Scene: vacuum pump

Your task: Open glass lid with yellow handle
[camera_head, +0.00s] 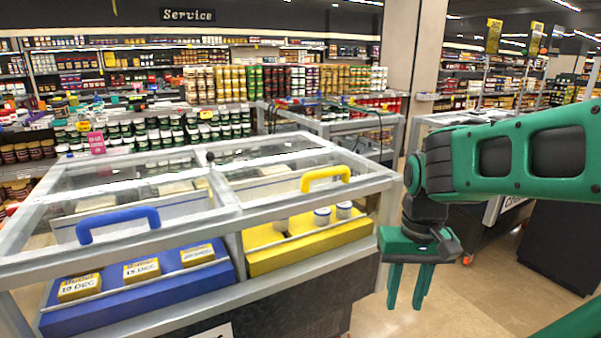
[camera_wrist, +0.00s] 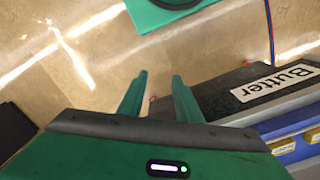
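The yellow handle (camera_head: 326,177) stands up from the right glass lid (camera_head: 285,185) of a display freezer, near its front right corner. The lid lies flat over the compartment with the yellow tray and looks closed. My gripper (camera_head: 406,304) hangs fingers down to the right of the freezer, below and right of the yellow handle, apart from it. Its fingers are parted with nothing between them. The wrist view also shows the open fingers (camera_wrist: 158,85) over the floor; the yellow handle is not in that view.
A blue handle (camera_head: 118,222) sits on the left lid. Yellow (camera_head: 310,243) and blue (camera_head: 135,295) trays are inside the freezer. A "Butter" label (camera_wrist: 275,85) is on its dark front. Open floor (camera_head: 480,300) lies right of it. Another freezer stands behind my arm.

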